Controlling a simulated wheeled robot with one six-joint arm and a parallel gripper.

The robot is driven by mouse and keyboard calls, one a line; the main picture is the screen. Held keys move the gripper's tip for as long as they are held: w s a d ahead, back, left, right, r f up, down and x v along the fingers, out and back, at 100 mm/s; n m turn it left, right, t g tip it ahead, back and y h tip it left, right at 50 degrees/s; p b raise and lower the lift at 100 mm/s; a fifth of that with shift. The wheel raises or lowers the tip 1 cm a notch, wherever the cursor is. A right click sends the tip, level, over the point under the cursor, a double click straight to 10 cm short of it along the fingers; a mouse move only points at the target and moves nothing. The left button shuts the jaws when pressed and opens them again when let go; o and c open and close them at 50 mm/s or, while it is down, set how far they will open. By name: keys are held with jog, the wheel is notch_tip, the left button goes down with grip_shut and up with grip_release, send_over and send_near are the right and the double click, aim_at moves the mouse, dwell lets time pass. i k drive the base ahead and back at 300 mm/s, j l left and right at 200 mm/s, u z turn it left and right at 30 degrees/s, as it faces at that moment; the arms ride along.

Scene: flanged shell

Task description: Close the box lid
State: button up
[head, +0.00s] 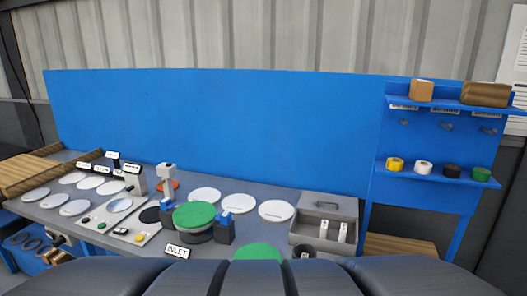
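The grey box (310,240) stands on the right part of the grey workbench. Its flat grey lid (330,202), with a dark handle on top, lies over the rear part of the box. The front part is uncovered, and two white pieces with dark marks stand in that opening. From this angle I cannot tell whether the lid is hinged or slides. My gripper is not in view. Large dark rounded shapes along the bottom edge look like parts of my own body and hide the near edge of the bench.
Left of the box are white discs (276,211), a green-topped round fixture (194,214) between blue blocks, and an INLET sign (177,251). A small dark cup (304,252) stands close to the box's front. A blue shelf unit (435,195) with tape rolls rises at the right.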

aim_at(341, 209)
jog(key=z, duration=0.65)
jog(key=i+u, duration=0.45)
jog(key=i+l+u, duration=0.25)
jog(key=i+u, duration=0.2)
